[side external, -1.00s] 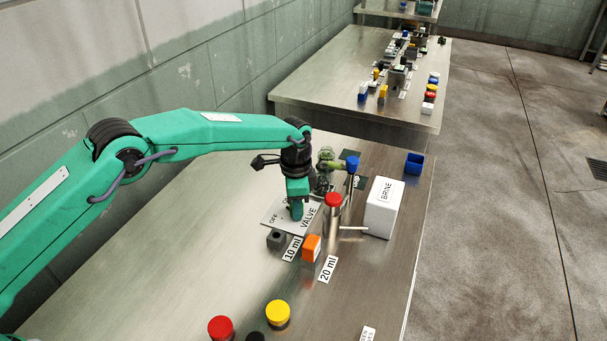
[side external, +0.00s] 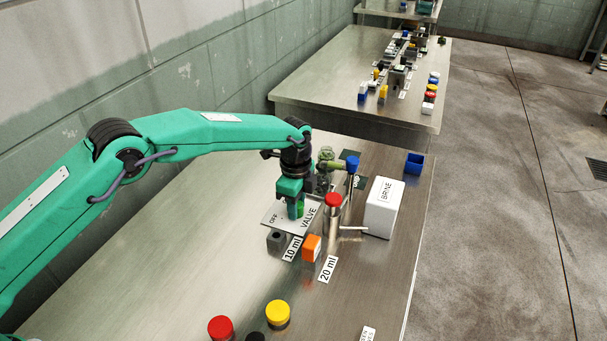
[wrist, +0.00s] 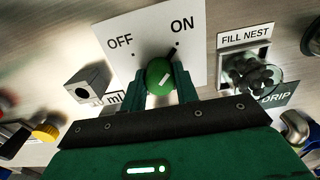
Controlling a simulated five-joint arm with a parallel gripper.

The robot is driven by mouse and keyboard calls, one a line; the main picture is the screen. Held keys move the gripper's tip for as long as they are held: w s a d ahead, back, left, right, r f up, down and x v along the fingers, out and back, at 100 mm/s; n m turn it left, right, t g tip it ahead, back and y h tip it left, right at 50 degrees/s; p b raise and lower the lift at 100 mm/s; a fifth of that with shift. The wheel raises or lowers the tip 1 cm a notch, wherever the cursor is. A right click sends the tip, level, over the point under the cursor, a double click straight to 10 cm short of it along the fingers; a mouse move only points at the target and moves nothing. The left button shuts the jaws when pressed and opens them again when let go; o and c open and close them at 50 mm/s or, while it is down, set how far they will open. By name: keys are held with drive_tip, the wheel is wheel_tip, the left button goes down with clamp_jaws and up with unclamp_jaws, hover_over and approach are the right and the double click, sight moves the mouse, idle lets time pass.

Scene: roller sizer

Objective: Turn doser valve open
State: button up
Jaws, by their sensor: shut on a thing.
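The doser valve is a round green knob (wrist: 158,74) on a white plate (wrist: 120,25) marked OFF and ON. My gripper (wrist: 161,80) is shut on the knob, with one finger on either side. In the side view, my gripper (side external: 295,211) points straight down over the valve plate (side external: 276,222). The fingers cover part of the knob there.
An orange block (side external: 311,248) and a grey block (side external: 277,240) stand in front of the plate. A red-capped post (side external: 333,215), a blue-topped post (side external: 352,178) and a white BRINE box (side external: 382,208) stand to the right. The table's left side is clear.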

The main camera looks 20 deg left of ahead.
drive_tip(key=shift+r, duration=0.1)
drive_tip(key=o, duration=1)
wheel_tip(320, 180, up, 7)
drive_tip(key=shift+r, duration=0.35)
drive_tip(key=shift+r, duration=0.1)
